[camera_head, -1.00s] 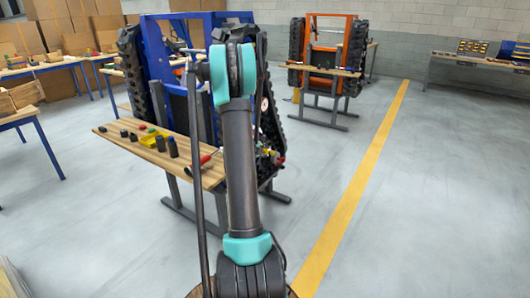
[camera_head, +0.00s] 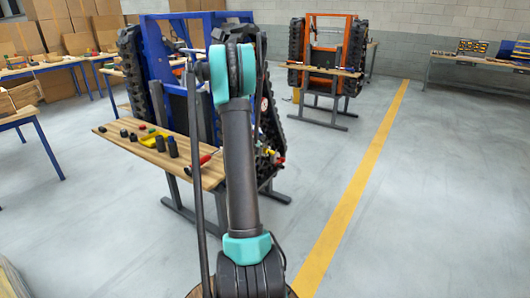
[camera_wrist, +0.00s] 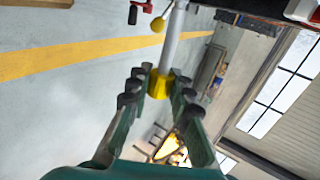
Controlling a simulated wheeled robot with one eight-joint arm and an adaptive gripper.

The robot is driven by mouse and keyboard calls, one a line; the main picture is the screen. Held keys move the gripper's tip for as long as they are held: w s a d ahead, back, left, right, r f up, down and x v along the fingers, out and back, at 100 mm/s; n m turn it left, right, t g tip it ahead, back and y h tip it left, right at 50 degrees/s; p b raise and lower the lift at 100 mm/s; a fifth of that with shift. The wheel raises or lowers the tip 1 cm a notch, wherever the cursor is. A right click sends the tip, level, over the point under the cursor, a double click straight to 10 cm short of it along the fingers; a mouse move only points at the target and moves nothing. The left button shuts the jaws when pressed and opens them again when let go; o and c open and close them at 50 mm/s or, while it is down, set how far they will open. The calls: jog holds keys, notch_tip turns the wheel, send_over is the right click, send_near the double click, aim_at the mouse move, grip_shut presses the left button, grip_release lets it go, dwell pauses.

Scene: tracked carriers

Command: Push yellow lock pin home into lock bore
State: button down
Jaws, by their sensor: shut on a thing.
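In the wrist view my gripper (camera_wrist: 160,85) has its black-tipped fingers closed on the yellow head of the lock pin (camera_wrist: 159,85). A pale grey shaft runs from this head toward the top of the picture, away from the palm. The far end of the shaft leaves the frame, so I cannot tell how it sits to the lock bore. The bore is not visible. In the head view my arm hides the gripper and the pin. The blue tracked carrier (camera_head: 158,60) stands behind my arm.
A yellow ball knob (camera_wrist: 158,24) is close to the shaft, left of it. A black handle with a red part (camera_wrist: 133,14) is farther left. A wooden bench (camera_head: 140,150) with small parts stands left of my arm. Floor is clear to the right.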

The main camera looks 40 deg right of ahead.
jog(key=shift+w+a, duration=0.5)
jog(key=shift+w, duration=0.7)
jog(key=shift+w+a, duration=0.45)
jog(key=shift+w, duration=0.7)
jog(key=shift+w+a, duration=0.5)
jog(key=shift+w, duration=0.7)
jog(key=c, duration=1.3)
grip_release()
jog(key=shift+a, duration=0.1)
jog(key=v, duration=1.2)
jog(key=shift+c, duration=0.3)
